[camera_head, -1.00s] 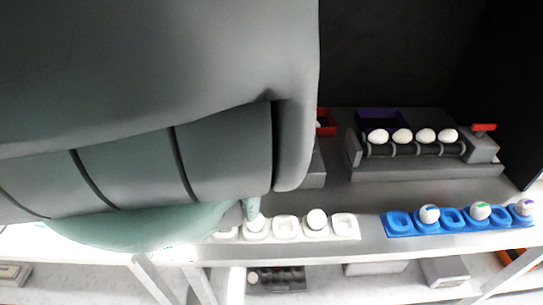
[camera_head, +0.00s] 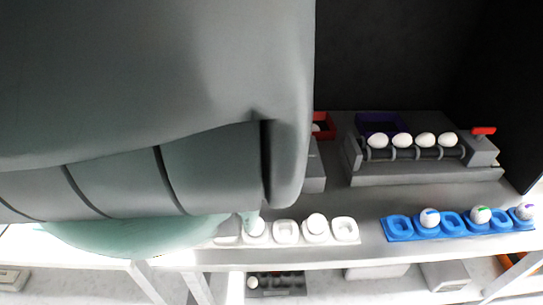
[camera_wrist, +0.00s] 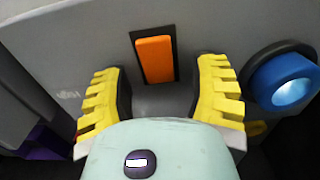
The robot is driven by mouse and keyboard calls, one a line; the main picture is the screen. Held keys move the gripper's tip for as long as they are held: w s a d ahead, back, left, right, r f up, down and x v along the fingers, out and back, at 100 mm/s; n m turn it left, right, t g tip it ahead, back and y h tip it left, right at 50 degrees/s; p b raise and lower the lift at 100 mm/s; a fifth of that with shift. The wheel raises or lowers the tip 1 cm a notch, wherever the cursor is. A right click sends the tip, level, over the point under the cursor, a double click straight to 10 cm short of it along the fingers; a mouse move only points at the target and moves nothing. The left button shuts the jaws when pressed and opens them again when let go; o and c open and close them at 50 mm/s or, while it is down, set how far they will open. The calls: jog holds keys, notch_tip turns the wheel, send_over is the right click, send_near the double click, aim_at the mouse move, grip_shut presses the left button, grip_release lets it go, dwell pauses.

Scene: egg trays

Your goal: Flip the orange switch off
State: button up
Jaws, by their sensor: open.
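The orange switch (camera_wrist: 154,60) is an upright rectangular rocker in a dark frame on a grey panel (camera_wrist: 75,45), at the upper middle of the wrist view. My gripper (camera_wrist: 160,77) is open, with a yellow ribbed finger on each side of the switch's lower part and nothing between them. A gap shows between each finger and the switch. Whether the fingertips touch the panel cannot be told. In the head view my arm covers the left side, and I cannot make out the switch or the fingers there.
A blue round knob (camera_wrist: 287,79) sits close right of my right finger. In the head view, a roller stand (camera_head: 420,173) holds several white eggs. A white tray (camera_head: 345,231) and a blue tray (camera_head: 399,228) with eggs lie along the shelf's front.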

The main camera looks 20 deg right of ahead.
jog(key=shift+f, duration=0.1)
dwell(0.3)
grip_shut()
dwell(0.4)
